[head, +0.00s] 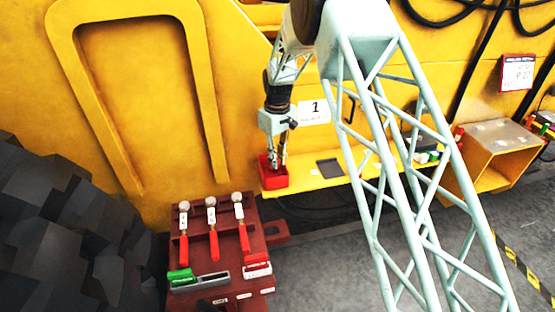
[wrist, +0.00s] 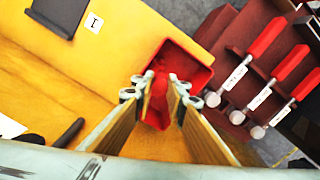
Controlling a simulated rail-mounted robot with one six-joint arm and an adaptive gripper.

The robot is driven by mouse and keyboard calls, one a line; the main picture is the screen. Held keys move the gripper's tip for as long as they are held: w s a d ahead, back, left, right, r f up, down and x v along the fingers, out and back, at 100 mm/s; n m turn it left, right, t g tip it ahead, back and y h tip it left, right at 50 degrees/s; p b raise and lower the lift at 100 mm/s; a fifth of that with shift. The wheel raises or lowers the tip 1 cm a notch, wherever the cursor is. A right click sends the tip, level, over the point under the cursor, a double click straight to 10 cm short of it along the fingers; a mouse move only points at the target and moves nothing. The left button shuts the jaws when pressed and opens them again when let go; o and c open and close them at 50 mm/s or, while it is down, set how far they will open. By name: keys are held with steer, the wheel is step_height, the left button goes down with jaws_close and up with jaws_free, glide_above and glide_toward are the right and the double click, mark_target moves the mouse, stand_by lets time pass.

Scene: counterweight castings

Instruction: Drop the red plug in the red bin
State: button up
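The red bin (head: 268,182) stands at the left end of the yellow ledge; it also shows in the wrist view (wrist: 197,68) as an open red box. My gripper (head: 278,163) points down at the bin, its fingertips over or just inside the opening. In the wrist view, my gripper (wrist: 160,92) has its two fingers close together with a bright red piece, the red plug (wrist: 158,88), between them. The plug's lower end blends with the red bin, so its height above the bin floor is unclear.
A dark red panel (head: 222,262) with several red-handled levers stands below left, carrying a green piece (head: 181,276) and a red-and-white piece (head: 257,265). A dark plate (head: 329,168) lies right of the bin on the ledge (head: 305,184). An open yellow box (head: 497,143) is farther right.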

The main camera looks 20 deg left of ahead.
steer(key=o, duration=0.7)
steer(key=shift+r, duration=0.1)
step_height(320, 180, up, 12)
stand_by(0.8)
stand_by(0.8)
